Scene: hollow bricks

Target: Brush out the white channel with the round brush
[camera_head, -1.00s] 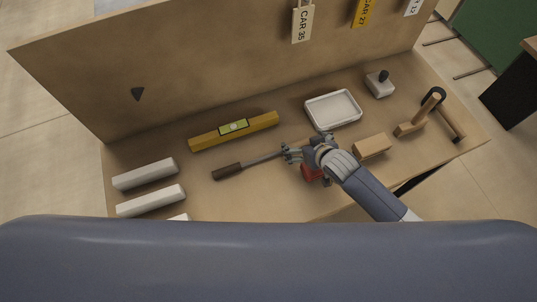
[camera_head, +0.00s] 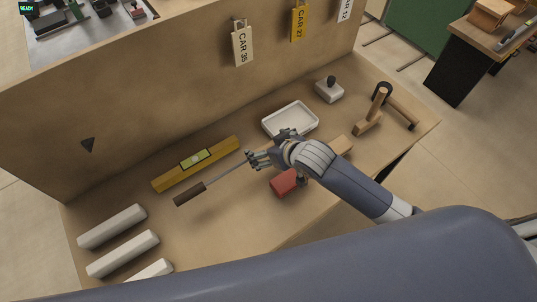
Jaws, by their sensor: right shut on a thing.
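My right gripper (camera_head: 258,160) is shut on the thin grey rod of a round brush (camera_head: 190,194). The brush points down and left, with a thick dark brown part at its far end. I cannot tell whether it touches the table or hangs just above it. White bar-like pieces lie at the left of the table: an upper one (camera_head: 112,227), a middle one (camera_head: 122,254) and a lower one (camera_head: 150,271) partly hidden by my body. I cannot tell which is the white channel, and no hollow shows. The brush is apart from them. My left gripper is not in view.
A yellow level (camera_head: 222,150) lies behind the brush. A red block (camera_head: 284,183) and a wooden block (camera_head: 343,145) lie by my right arm. A white tray (camera_head: 291,121), a white block with a dark knob (camera_head: 329,91) and a wooden mallet (camera_head: 369,119) stand farther right. An upright board closes the back.

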